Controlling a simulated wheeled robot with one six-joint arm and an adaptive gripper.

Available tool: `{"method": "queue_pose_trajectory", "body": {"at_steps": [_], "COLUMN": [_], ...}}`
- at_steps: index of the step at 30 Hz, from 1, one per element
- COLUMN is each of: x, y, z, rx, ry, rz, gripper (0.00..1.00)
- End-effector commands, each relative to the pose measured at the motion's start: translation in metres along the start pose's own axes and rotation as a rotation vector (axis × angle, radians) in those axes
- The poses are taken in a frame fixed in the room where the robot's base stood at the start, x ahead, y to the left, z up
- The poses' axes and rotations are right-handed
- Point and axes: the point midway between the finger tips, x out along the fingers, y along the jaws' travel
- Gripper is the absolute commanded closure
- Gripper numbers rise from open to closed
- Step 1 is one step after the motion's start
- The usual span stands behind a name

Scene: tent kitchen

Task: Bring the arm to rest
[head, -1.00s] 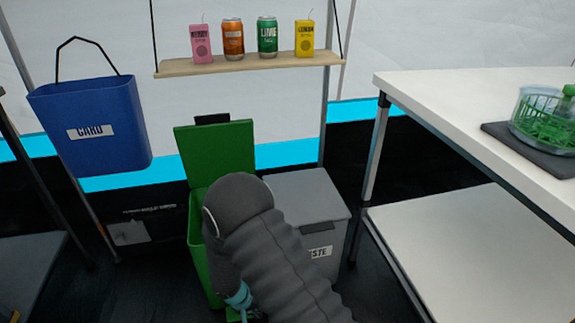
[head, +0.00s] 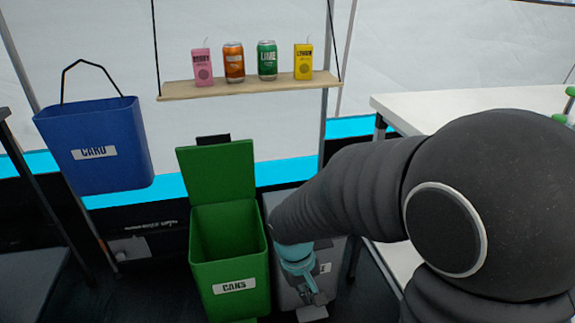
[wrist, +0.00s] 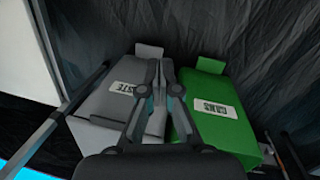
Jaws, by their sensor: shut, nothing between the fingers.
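My gripper (head: 316,296) is shut and empty, pointing down in front of the grey waste bin (head: 290,292). My dark sleeved arm fills the right of the head view and hides much of that bin. In the wrist view the shut fingers (wrist: 158,68) show between the grey bin (wrist: 112,112) on the left and the green bin on the right (wrist: 216,118). In the head view the green CANS bin (head: 230,262) stands left of my gripper with its lid raised.
A white table (head: 415,108) stands at the right, partly hidden by my arm. A blue CARD bin (head: 110,120) hangs at the left. A hanging wooden shelf (head: 250,86) holds drink cartons and cans. Tent poles stand between these things.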

Motion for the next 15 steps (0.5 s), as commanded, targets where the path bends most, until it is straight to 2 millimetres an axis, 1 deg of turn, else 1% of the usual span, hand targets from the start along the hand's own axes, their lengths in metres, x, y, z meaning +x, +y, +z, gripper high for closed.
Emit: {"method": "queue_pose_trajectory", "body": {"at_steps": [1,3,15], "x": [-0.015,-0.030,-0.106], "y": [0.006,0.013,0.042], "z": [0.009,0.020,0.084], "rx": [0.013,0.026,0.163], "ry": [0.018,0.036,0.189], "rz": [-0.013,-0.031,-0.109], "gripper": [1.00,1.00,1.00]}}
